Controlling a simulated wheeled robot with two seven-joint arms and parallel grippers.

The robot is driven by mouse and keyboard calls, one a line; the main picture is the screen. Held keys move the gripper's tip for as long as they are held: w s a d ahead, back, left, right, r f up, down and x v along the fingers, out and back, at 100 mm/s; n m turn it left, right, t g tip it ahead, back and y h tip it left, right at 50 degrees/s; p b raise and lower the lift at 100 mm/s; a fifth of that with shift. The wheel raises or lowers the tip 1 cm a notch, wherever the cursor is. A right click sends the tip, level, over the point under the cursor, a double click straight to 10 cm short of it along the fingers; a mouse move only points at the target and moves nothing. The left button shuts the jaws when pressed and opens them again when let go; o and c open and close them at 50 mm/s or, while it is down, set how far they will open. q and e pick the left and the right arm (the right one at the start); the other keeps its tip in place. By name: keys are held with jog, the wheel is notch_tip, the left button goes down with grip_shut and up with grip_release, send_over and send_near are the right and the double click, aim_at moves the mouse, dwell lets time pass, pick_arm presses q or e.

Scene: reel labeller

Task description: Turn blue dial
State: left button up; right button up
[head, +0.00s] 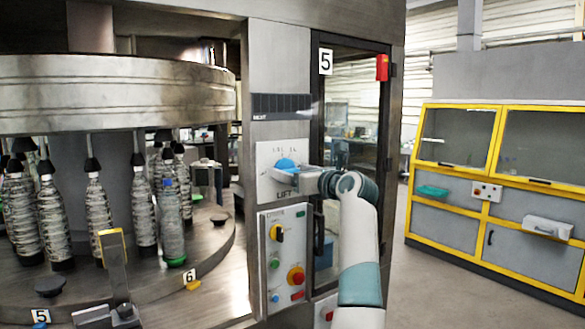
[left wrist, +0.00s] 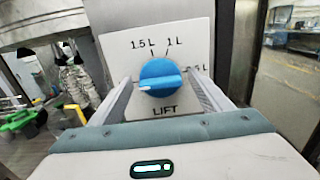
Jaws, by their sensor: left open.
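The blue dial (head: 286,163) sits on a light plate marked LIFT on the machine's grey column. In the left wrist view the blue dial (left wrist: 160,70) is round with a raised grip bar, and a white mark on the bar's left end points left. Labels 1.5 L and 1 L show above it, and a third label at the right is partly hidden by a finger. My left gripper (head: 299,174) is at the dial. Its open fingers stand on either side of the dial, with gaps visible between them and it. My right gripper is not in view.
Below the plate is a control panel (head: 284,249) with a yellow-and-black switch, a red knob and several buttons. A door (head: 350,130) marked 5 is to the right. Left is a bottle carousel (head: 110,92) with several bottles. A yellow-framed cabinet (head: 480,192) stands farther right beyond open floor.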

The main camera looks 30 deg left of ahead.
pick_arm(q)
jog(key=shift+c, duration=0.4)
jog(key=c, duration=1)
jog(key=shift+o, duration=0.2)
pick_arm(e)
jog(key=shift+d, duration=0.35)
